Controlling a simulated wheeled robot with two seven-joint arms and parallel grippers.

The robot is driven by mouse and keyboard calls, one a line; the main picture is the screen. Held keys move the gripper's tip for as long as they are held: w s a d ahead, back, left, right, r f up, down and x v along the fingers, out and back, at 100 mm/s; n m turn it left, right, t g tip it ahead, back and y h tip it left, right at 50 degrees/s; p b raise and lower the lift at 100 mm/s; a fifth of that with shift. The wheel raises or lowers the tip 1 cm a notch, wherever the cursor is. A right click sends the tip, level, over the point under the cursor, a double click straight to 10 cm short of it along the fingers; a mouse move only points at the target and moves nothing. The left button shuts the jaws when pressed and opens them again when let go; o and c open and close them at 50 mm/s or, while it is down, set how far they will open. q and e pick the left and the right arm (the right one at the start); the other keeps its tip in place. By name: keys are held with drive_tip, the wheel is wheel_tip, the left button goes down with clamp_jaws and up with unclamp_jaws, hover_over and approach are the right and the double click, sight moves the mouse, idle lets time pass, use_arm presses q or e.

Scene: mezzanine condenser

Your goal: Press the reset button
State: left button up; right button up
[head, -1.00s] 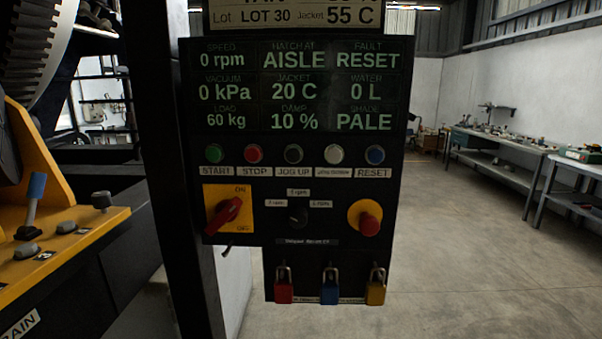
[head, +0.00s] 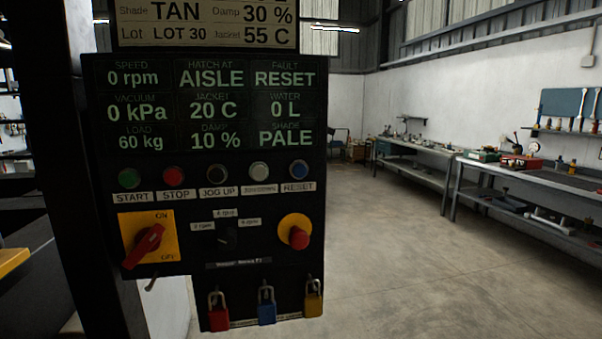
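The blue reset button (head: 299,169) is at the right end of a row of buttons on the dark control panel (head: 190,200), above a label reading RESET. To its left are a green start button (head: 129,178), a red stop button (head: 173,176), a dark jog up button (head: 216,173) and a white button (head: 259,171). The display (head: 205,105) shows FAULT RESET, 0 rpm and hatch at AISLE. Neither gripper shows in the head view.
A red rotary switch (head: 145,243) on a yellow plate and a red knob (head: 299,238) on a yellow disc sit below the buttons. Several padlocks hang lower down, including a blue one (head: 266,306). Workbenches (head: 420,170) line the right wall. Open floor (head: 400,265) lies right of the panel.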

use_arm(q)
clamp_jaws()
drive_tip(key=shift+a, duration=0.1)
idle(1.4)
